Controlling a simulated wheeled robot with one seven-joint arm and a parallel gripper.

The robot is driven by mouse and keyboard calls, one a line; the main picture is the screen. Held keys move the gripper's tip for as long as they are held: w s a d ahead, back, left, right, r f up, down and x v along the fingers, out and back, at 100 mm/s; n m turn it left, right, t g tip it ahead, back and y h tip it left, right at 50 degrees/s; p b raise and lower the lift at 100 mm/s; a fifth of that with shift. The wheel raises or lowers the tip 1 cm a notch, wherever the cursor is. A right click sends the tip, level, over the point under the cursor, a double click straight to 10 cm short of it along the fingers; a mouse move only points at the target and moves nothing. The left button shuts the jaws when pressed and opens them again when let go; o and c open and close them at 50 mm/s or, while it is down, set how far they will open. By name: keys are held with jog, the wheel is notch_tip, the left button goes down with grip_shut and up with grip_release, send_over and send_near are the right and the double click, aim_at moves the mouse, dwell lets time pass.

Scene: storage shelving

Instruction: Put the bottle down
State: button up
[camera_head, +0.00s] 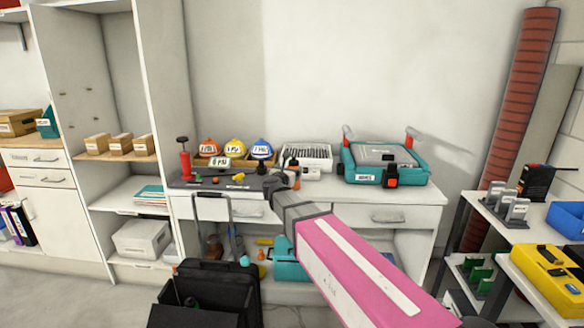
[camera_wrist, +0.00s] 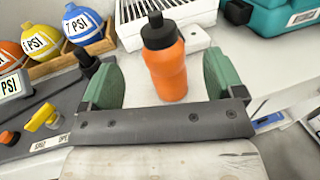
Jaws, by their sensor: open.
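The bottle (camera_wrist: 170,72) is orange with a black cap. In the wrist view it stands upright on the white worktop (camera_wrist: 200,92). My gripper (camera_wrist: 159,76) is open, with one green finger pad to the left of the bottle and one to the right. Gaps show between both pads and the bottle, so neither appears to touch it. In the head view my gripper (camera_head: 281,181) is over the middle of the bench, and the bottle is too small and covered to make out clearly.
A white slotted box (camera_head: 306,157) stands behind the bottle. A teal case (camera_head: 428,168) is to the right. Several round coloured objects marked PSI sit in a wooden rack (camera_wrist: 98,47) at the left.

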jog(key=v, duration=0.5)
jog(key=s+d+f+n+g+y, duration=0.25)
jog(key=d+f+n+y, duration=0.2)
jog(key=f+n, duration=0.65)
jog(key=s+d+f+n+g+y, duration=0.2)
jog(key=d+f+n+g+y, duration=0.25)
jog(key=n, duration=1.15)
jog(key=s+d+f+n+g+h, duration=0.4)
jog(key=s+d+f+n+g, duration=0.6)
jog(key=s+d, duration=0.7)
notch_tip(320, 180, down, 3)
jog(key=shift+s+f+n, duration=0.1)
jog(key=shift+s+n, duration=0.2)
jog(key=shift+n, duration=0.9)
